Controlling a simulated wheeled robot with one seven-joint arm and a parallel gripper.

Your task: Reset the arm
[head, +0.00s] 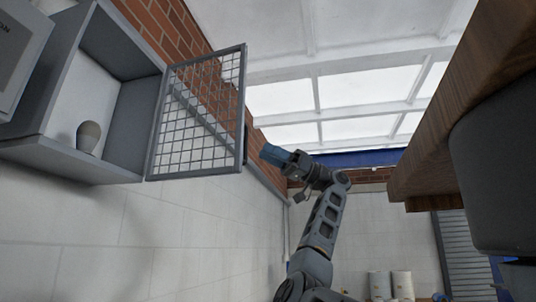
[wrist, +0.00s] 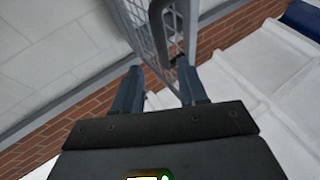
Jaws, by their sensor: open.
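My gripper (head: 268,152) is raised at the middle of the head view, just right of the free edge of an open mesh door (head: 198,115). In the wrist view my gripper (wrist: 159,70) has its two blue fingers apart with nothing held between them. The door (wrist: 138,22) and its dark handle (wrist: 186,32) show just beyond the fingertips there. I cannot tell whether a finger touches the handle. My arm (head: 325,220) is stretched upward and bent near the wrist.
The door belongs to a grey wall cabinet (head: 100,168) holding a rounded grey-beige object (head: 88,136). A wooden ledge (head: 450,110) and a dark rounded body (head: 500,165) fill the right. White rolls (head: 402,284) stand low behind. Space between arm and ledge looks clear.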

